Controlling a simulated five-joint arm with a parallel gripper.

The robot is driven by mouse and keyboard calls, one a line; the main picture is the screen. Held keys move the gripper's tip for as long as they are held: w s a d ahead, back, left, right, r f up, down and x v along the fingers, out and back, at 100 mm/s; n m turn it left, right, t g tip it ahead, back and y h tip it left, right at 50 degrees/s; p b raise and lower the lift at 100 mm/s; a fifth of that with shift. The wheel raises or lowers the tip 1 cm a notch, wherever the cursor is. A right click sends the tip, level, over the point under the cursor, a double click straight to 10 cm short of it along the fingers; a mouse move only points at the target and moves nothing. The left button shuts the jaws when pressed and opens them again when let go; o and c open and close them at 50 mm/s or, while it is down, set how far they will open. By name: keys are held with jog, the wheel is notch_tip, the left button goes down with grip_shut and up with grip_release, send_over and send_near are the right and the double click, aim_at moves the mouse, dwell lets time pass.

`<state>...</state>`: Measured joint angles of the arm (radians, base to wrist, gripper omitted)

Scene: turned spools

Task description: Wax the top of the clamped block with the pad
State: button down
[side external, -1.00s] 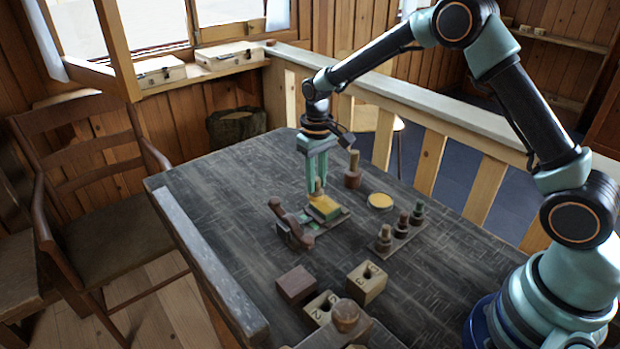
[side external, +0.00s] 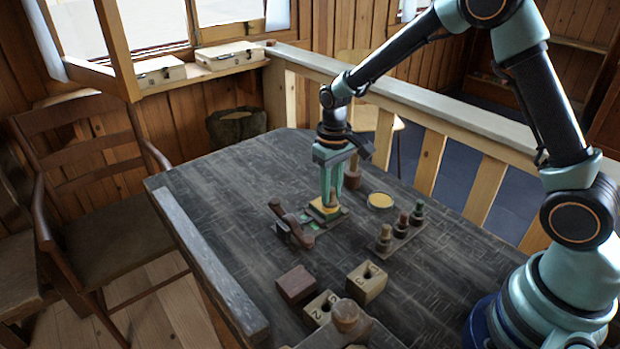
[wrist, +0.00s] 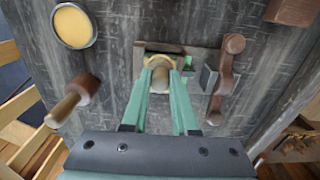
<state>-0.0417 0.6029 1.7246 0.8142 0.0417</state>
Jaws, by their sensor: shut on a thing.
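My gripper (side external: 329,198) is shut on the tan upright handle of the pad (side external: 334,199). In the wrist view, its green fingers meet around that handle (wrist: 160,74). The pad is down at the clamped block (side external: 320,211), which shows a yellow top left of the fingers. The fingers partly hide the pad's base and the block, so I cannot tell exact contact. A round tin with a yellow surface (side external: 380,200) stands to the right.
A rack with several small spools (side external: 402,230) is at the right. A brown block (side external: 296,284) and numbered wooden blocks (side external: 367,282) sit nearer the front. The table's left part is clear.

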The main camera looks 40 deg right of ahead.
jog(key=shift+w, duration=2.7)
notch_tip(320, 180, up, 8)
jog(key=shift+s+a+r, duration=0.1)
